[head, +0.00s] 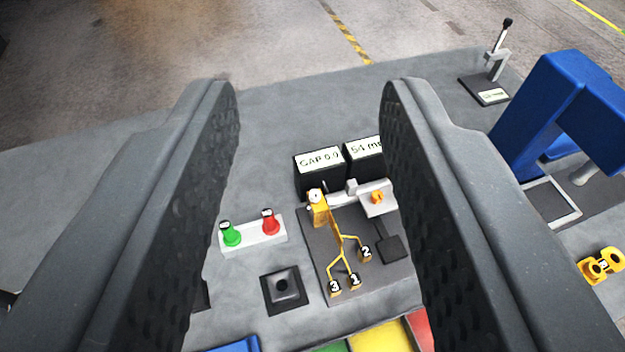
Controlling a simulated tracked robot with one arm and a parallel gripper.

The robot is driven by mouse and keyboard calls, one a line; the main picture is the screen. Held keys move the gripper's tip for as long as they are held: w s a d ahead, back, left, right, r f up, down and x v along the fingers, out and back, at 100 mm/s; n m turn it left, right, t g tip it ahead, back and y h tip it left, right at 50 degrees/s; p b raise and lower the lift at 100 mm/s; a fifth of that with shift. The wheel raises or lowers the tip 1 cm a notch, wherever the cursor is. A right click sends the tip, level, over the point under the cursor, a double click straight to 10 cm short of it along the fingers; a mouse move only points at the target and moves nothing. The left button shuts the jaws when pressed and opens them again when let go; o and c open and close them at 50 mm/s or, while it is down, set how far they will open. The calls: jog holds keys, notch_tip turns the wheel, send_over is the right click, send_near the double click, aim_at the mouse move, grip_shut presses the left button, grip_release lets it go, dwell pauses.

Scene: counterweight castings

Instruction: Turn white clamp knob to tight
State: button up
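My gripper (309,100) is open and empty, its two dark padded fingers far apart on either side of the view. Between them, lower down on the grey bench, is a fixture on a dark plate (318,246). A small white round part (315,196) sits on top of its yellow block; it may be the white clamp knob, but it is too small to be sure or to read its setting. A light grey bar runs right from it to a block with an orange knob (376,197). Yellow branches (341,246) end in tags 1, 2 and 3. The fingers appear apart from the fixture.
Behind the fixture stand two black displays, one reading "GAP 0.0" (320,161). Left are green (231,235) and red (270,223) buttons and a black socket block (284,289). A blue press (555,115) and a lever (497,60) stand right. Coloured bins (380,338) line the front.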

jog(key=shift+o, duration=0.5)
jog(key=n+g+p, duration=1.3)
jog(key=g+p, duration=0.1)
jog(key=g, duration=0.1)
send_over(315, 193)
notch_tip(315, 193, down, 33)
jog(key=shift+f, duration=0.15)
jog(key=shift+f+p, duration=0.45)
jog(key=shift+f, duration=3.7)
